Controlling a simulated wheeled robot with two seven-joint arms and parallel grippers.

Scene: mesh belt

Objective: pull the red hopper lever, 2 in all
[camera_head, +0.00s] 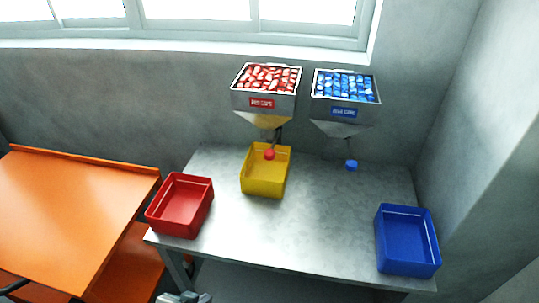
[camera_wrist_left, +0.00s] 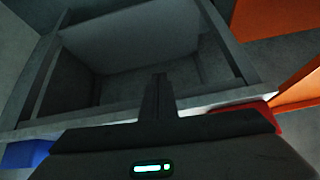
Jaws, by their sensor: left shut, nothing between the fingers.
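The red hopper (camera_head: 264,90), full of red pieces and labelled on its front, hangs on the back wall. Its lever ends in a red ball knob (camera_head: 269,155), which shows in front of the yellow bin (camera_head: 248,184) under the hopper. My left gripper (camera_head: 184,298) just enters at the bottom edge of the head view, well short of the table and far from the lever. In the left wrist view its fingers (camera_wrist_left: 158,80) are shut together with nothing between them. My right gripper is in neither view.
A metal table (camera_head: 310,225) carries a red bin (camera_head: 155,217) at left, the yellow bin, and a blue bin (camera_head: 408,270) at right. A blue hopper (camera_head: 343,113) with a blue knob (camera_head: 351,165) hangs beside the red one. An orange cart (camera_head: 75,215) stands left.

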